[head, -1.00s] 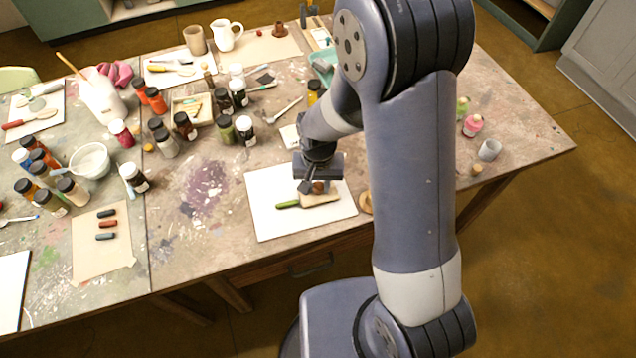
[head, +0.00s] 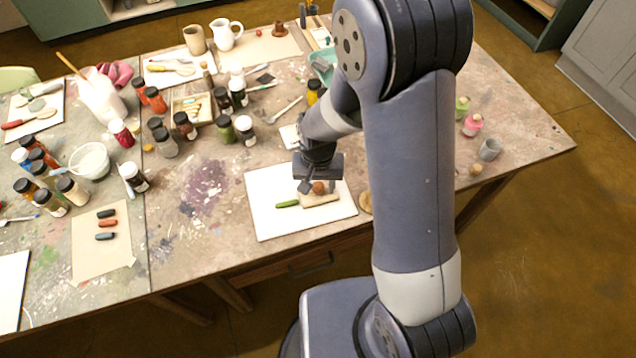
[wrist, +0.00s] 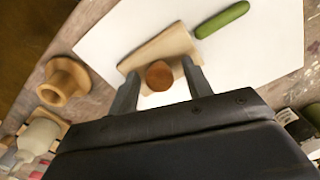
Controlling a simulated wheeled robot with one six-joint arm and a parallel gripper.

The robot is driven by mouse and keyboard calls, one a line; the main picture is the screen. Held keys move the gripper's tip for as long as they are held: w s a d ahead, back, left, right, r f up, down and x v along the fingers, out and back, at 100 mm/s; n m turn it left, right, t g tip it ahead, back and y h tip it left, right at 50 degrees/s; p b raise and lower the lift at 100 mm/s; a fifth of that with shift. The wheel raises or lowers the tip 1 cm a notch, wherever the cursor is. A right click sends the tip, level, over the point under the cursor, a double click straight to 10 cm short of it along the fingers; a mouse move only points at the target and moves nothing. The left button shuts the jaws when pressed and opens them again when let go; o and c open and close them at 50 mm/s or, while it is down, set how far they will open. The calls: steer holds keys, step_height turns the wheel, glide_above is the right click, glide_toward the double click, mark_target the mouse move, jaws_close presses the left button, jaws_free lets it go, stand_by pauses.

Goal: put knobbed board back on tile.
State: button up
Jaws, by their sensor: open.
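The knobbed board (head: 325,200) is a small pale wooden piece with a round brown knob (head: 319,187). It lies on a flat white rectangle, apparently the tile (head: 268,223), near the table's front edge. In the wrist view the board (wrist: 172,47) lies beyond and around the knob (wrist: 159,75). My gripper (head: 317,187) is low over the board. In the wrist view its open fingers (wrist: 160,84) stand on either side of the knob, with small gaps visible. The board's underside is hidden.
A green stick (head: 287,204) lies on the white rectangle, left of the board. A wooden ring-like piece (wrist: 62,82) stands just off its edge. Several paint jars (head: 225,128) stand behind to the left.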

mark_target(318, 185)
step_height(318, 185, up, 12)
stand_by(0.5)
step_height(318, 185, down, 12)
steer(key=shift+f, duration=0.15)
steer(key=shift+r, duration=0.7)
